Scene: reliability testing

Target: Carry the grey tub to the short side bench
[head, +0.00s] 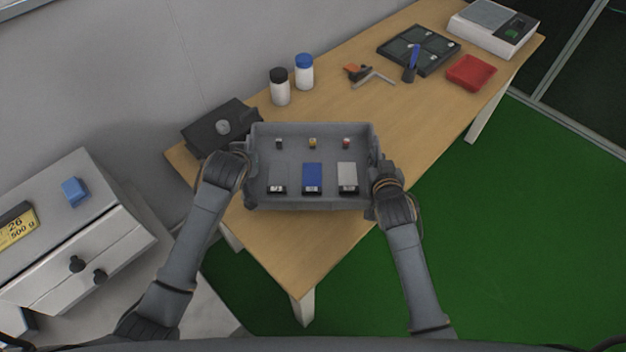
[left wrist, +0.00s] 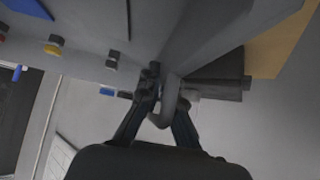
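The grey tub (head: 310,132) is in the middle of the head view, over the near left part of the wooden bench. It looks level. It holds a dark grey, a blue and a light grey block in front and three small parts behind. My left gripper (head: 246,158) is at its left end; in the left wrist view the left gripper's fingers (left wrist: 160,88) are closed around the tub's handle (left wrist: 168,108). My right gripper (head: 376,172) is closed at the handle on the right end, its fingertips partly hidden. I cannot tell which bench is the short side bench.
The wooden bench (head: 400,120) bears a dark box (head: 205,130), two bottles (head: 280,90), a clamp-like tool (head: 370,75), a black tray (head: 400,42), a red tray (head: 471,72) and a white device (head: 490,30). A grey drawer cabinet (head: 90,240) stands left. Green floor is clear at right.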

